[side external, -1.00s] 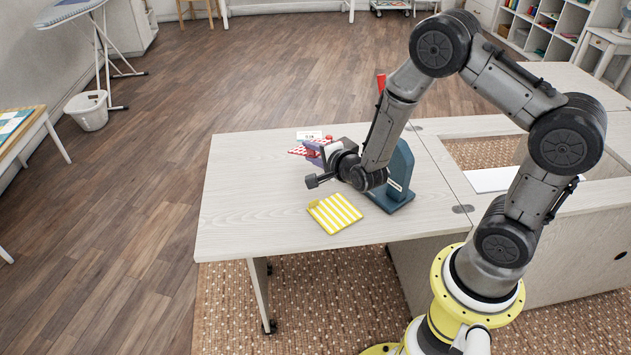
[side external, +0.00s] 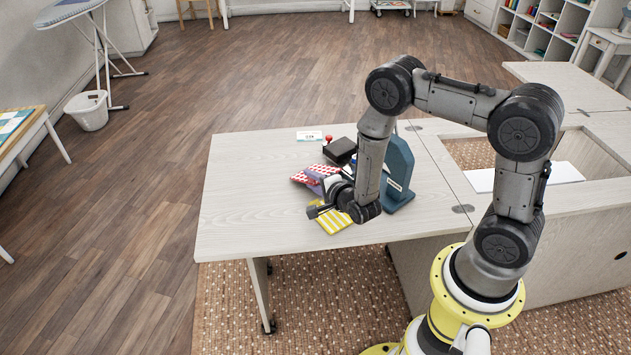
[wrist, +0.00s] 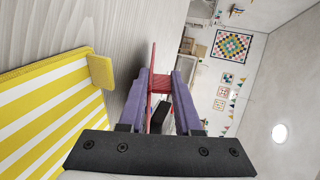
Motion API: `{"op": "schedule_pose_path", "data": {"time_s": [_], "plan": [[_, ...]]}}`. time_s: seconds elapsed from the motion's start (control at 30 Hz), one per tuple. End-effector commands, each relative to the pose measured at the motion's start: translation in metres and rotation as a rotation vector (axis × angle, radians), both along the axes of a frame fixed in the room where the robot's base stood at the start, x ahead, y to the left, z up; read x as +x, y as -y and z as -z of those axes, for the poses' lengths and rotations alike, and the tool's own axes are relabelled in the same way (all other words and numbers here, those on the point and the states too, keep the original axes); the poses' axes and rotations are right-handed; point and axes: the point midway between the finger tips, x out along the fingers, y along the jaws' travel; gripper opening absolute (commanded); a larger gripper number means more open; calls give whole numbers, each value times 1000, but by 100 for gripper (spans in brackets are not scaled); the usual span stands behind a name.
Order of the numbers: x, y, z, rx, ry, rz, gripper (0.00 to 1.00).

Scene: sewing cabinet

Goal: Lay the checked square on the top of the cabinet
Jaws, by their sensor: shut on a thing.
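The checked square (side external: 304,177) is red and white and sticks out to the left of my gripper (side external: 318,178) in the side view. In the wrist view the red square (wrist: 154,80) is seen nearly edge-on between the two purple fingers of my gripper (wrist: 160,84), which is shut on it. It appears tilted on edge; its exact height over the top is hard to tell. The pale wood-grain cabinet top (side external: 245,205) lies beneath. My wrist hides part of the square in the side view.
A yellow-and-white striped square (side external: 333,222) lies in front of my gripper, partly hidden by it; it also shows in the wrist view (wrist: 50,105). A blue machine (side external: 399,172) stands to the right. A black box (side external: 341,150) and white card (side external: 309,135) are behind. The left side is clear.

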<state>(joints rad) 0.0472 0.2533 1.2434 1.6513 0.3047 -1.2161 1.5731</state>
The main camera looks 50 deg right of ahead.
Motion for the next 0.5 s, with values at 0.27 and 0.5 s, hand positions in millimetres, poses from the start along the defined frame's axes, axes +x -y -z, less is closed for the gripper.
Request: {"op": "schedule_pose_path", "data": {"time_s": [0.27,0.5], "plan": [[0,0,0,0,1,0,49],[0,0,0,0,1,0,52]]}}
